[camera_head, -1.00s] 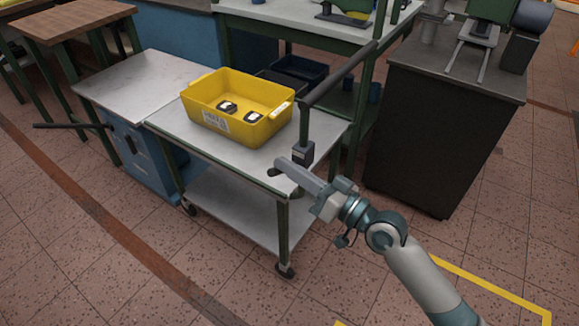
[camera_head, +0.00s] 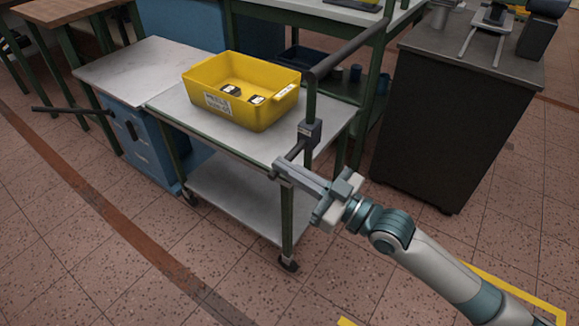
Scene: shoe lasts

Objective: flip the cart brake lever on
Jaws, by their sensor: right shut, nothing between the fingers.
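The cart (camera_head: 228,187) has a grey top, a lower shelf, green legs and casters. Its dark push handle (camera_head: 345,52) rises at the right end. A dark block (camera_head: 309,130) sits low on the handle post. A short dark lever (camera_head: 295,151) slants from this block down and left toward the cart's edge. My right gripper (camera_head: 279,168) is shut and empty, with its tips at the lever's lower end. I cannot tell whether they touch it. The tips partly cover the cart's near right corner. My left gripper is not in view.
A yellow bin (camera_head: 240,92) with several small items stands on the cart. A blue cabinet (camera_head: 142,140) with a grey top adjoins it at left. A dark cabinet (camera_head: 440,125) stands at right. The floor in front is clear.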

